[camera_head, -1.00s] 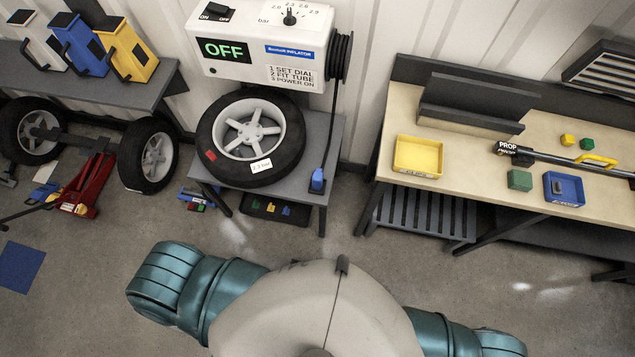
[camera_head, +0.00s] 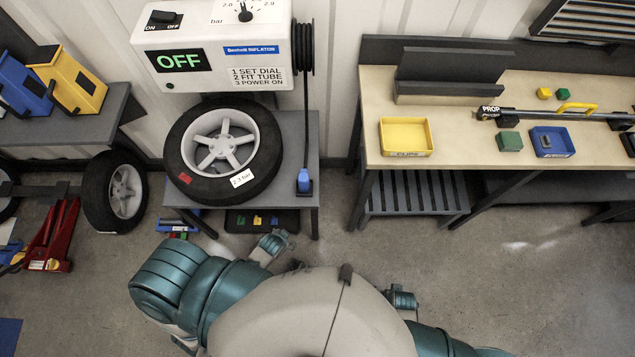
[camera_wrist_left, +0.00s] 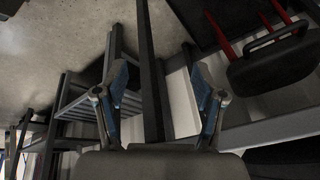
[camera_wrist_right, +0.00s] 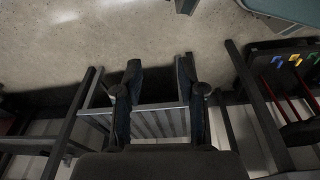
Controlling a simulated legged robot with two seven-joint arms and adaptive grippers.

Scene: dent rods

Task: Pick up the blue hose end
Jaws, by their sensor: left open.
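The blue hose end (camera_head: 304,181) stands upright on the right front corner of the grey tyre stand (camera_head: 298,140). A black hose (camera_head: 306,110) runs up from it to the reel beside the white inflator (camera_head: 215,50), whose display reads OFF. My left gripper (camera_head: 284,236) is low in front of the stand, below and left of the hose end and apart from it. Its two fingers (camera_wrist_left: 160,95) are spread and empty in the left wrist view. My right gripper (camera_head: 408,294) is beside my body. Its fingers (camera_wrist_right: 156,85) are apart with nothing between them. Neither wrist view clearly shows the hose end.
A tyre (camera_head: 184,150) with a pressure label lies on the stand, left of the hose end. A workbench (camera_head: 460,150) with a yellow tray (camera_head: 406,150) and a blue tray (camera_head: 570,143) stands at right. A red jack (camera_head: 50,240) is at left. Floor between stand and bench is free.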

